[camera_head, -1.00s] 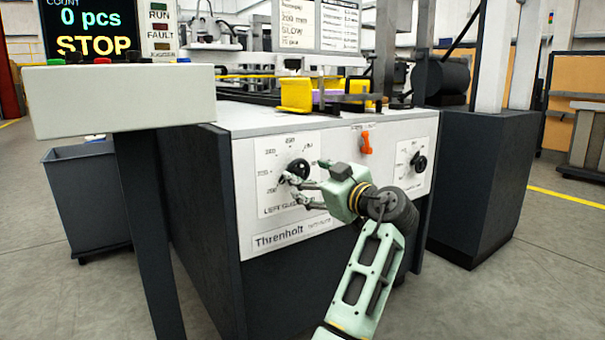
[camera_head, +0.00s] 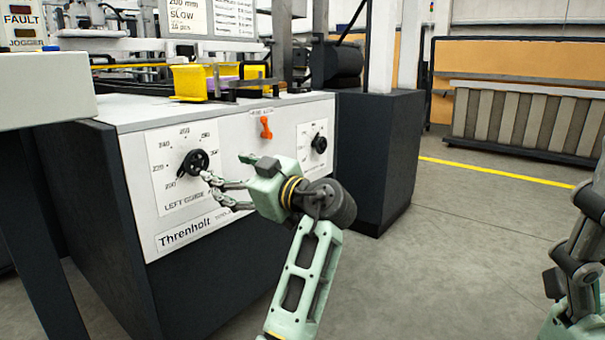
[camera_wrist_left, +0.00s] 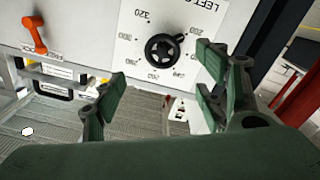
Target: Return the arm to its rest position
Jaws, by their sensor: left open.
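My left gripper (camera_head: 222,181) is open and empty in the head view. It is in front of the machine's white panel, to the lower right of the black left guide knob (camera_head: 195,162). The fingers are apart from the knob. In the left wrist view the knob (camera_wrist_left: 163,50) shows beyond the open fingers (camera_wrist_left: 160,100), with its numbered dial around it. At the right edge of the head view, part of my other arm (camera_head: 575,270) shows; its gripper is out of frame.
The panel also carries an orange lever (camera_head: 266,127) and a second black knob (camera_head: 319,143). A control box (camera_head: 45,90) on a dark post stands at left. A dark cabinet (camera_head: 375,160) stands right of the machine. Grey floor (camera_head: 460,230) is open at right.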

